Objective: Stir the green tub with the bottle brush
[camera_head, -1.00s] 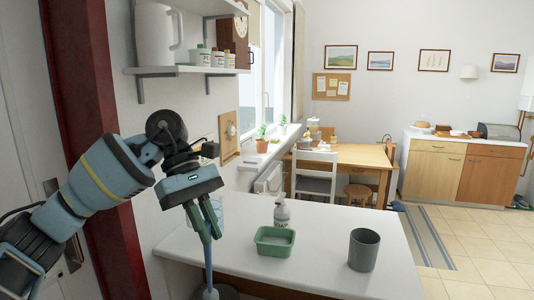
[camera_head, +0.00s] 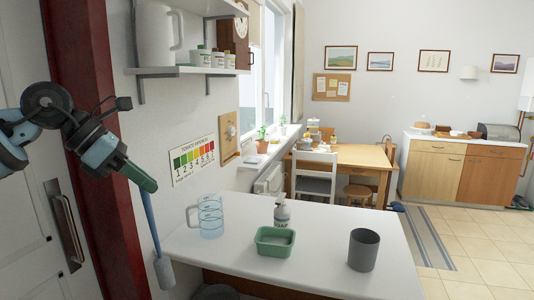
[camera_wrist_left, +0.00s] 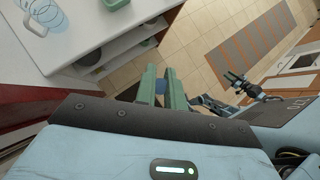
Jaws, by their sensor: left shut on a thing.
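The green tub (camera_head: 261,247), a small rectangular open tub, stands on the white counter; its edge also shows at the top of the left wrist view (camera_wrist_left: 113,5). My left gripper (camera_head: 147,187) is left of the counter, shut on the blue handle of the bottle brush (camera_head: 152,222). The brush hangs down, slightly tilted, with its pale head (camera_head: 164,272) beside the counter's left edge, well apart from the tub. In the left wrist view the green fingers (camera_wrist_left: 164,88) hide most of the brush. What looks like my right gripper (camera_wrist_left: 238,82) is small at the right there; its jaws are unclear.
On the white counter (camera_head: 320,225), a clear jug (camera_head: 210,218) stands left of the tub, a soap bottle (camera_head: 282,212) just behind it, and a grey cup (camera_head: 363,250) to its right. A shelf (camera_head: 190,71) is above. The red post (camera_head: 100,130) is close to my left arm.

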